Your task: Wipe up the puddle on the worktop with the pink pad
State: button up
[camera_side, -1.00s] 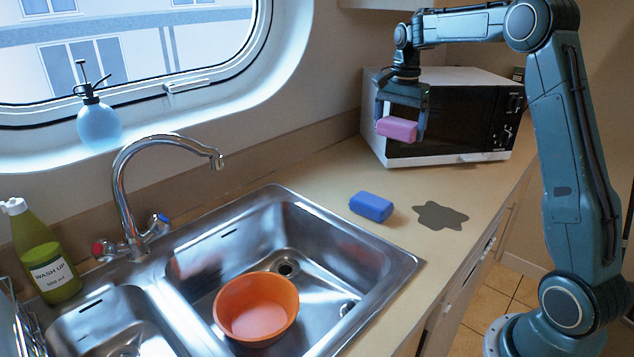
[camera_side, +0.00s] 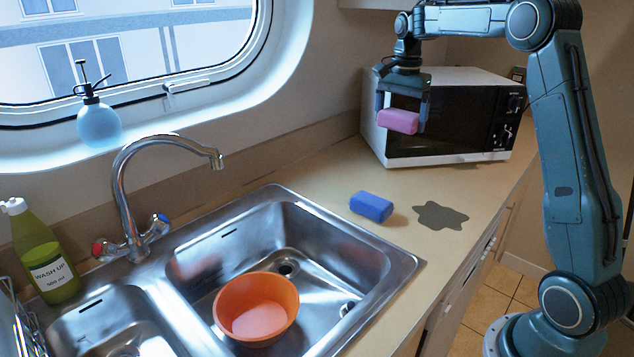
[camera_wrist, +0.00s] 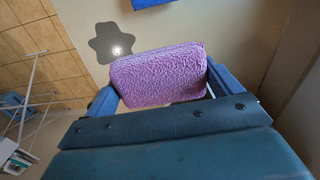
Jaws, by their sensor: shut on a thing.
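My gripper (camera_side: 401,112) is shut on the pink pad (camera_side: 398,121) and holds it in the air, in front of the microwave in the side view. In the wrist view the pad (camera_wrist: 158,75) sits between the two fingers, its textured face showing. The puddle (camera_side: 440,215) is a dark, star-like patch on the worktop (camera_side: 330,172), below and to the right of the pad in the side view. In the wrist view the puddle (camera_wrist: 108,42) lies past the pad's upper left corner, with a bright glint on it.
A blue pad (camera_side: 371,206) lies on the worktop just left of the puddle. The sink (camera_side: 345,270) with an orange bowl (camera_side: 256,306) is at the front left. A microwave (camera_side: 450,120) stands behind the gripper. The worktop's front edge is close to the puddle's right.

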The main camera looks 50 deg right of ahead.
jog(key=shift+s+d+f, duration=0.15)
jog(key=shift+s+f, duration=0.2)
jog(key=shift+s, duration=0.05)
jog(key=s+d+f, duration=0.1)
jog(key=s+f, duration=0.4)
jog(key=s, duration=0.1)
send_near(444, 212)
jog(key=a+r, duration=0.2)
jog(key=shift+a+r+m, duration=0.15)
jog(key=shift+a+m, duration=0.15)
jog(key=shift+m, duration=0.1)
jog(key=shift+f, duration=3.9)
jog(key=shift+f, duration=0.6)
jog(key=shift+d, duration=0.1)
jog(key=shift+d+r, duration=0.1)
jog(key=shift+d, duration=1.05)
